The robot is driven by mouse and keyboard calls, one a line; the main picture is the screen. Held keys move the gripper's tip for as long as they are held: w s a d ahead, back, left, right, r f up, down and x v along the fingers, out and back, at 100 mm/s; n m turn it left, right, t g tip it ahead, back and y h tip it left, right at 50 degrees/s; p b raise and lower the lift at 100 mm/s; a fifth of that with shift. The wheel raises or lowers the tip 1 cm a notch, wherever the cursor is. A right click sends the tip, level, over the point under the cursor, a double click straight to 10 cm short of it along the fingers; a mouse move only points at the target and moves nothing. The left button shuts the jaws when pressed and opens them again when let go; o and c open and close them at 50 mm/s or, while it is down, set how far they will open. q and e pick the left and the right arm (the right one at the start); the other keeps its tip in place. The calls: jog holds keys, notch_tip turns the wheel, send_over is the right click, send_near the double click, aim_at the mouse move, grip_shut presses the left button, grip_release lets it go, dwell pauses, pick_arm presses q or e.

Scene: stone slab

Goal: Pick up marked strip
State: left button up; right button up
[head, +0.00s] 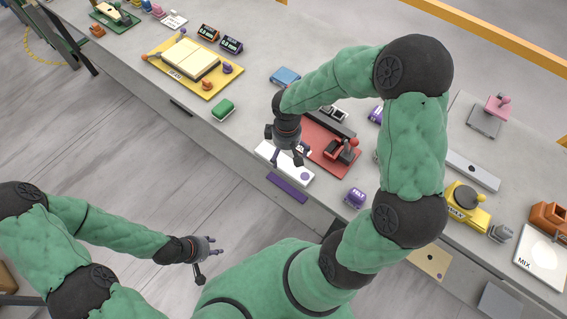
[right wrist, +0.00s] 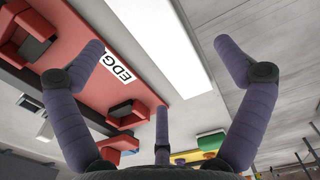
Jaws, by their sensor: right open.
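A white strip (head: 300,178) with a dark round mark lies along the slab's front edge, beside a red station. My right gripper (head: 288,160) is above it, open and empty, and hides part of it.
The red station (head: 325,158) with a red-handled device stands right behind the strip. A purple strip (head: 287,188) is at the slab's front face. A green block (head: 223,110) lies left and a purple block (head: 355,197) right. A grey strip (head: 472,170) lies further right.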

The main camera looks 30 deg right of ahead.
aim_at(286, 159)
jog(key=shift+w+d+f+b, duration=0.15)
jog(key=shift+f+b, duration=0.1)
jog(key=shift+f, duration=0.65)
jog(key=shift+w+a+f+b, duration=0.15)
jog(key=shift+f+b, duration=0.15)
jog(key=shift+f, duration=0.65)
jog(key=shift+w+d+f+b, duration=0.15)
jog(key=shift+f+b, duration=0.1)
jog(key=shift+f, duration=0.65)
jog(key=c, duration=1.6)
jog(key=shift+r, duration=0.15)
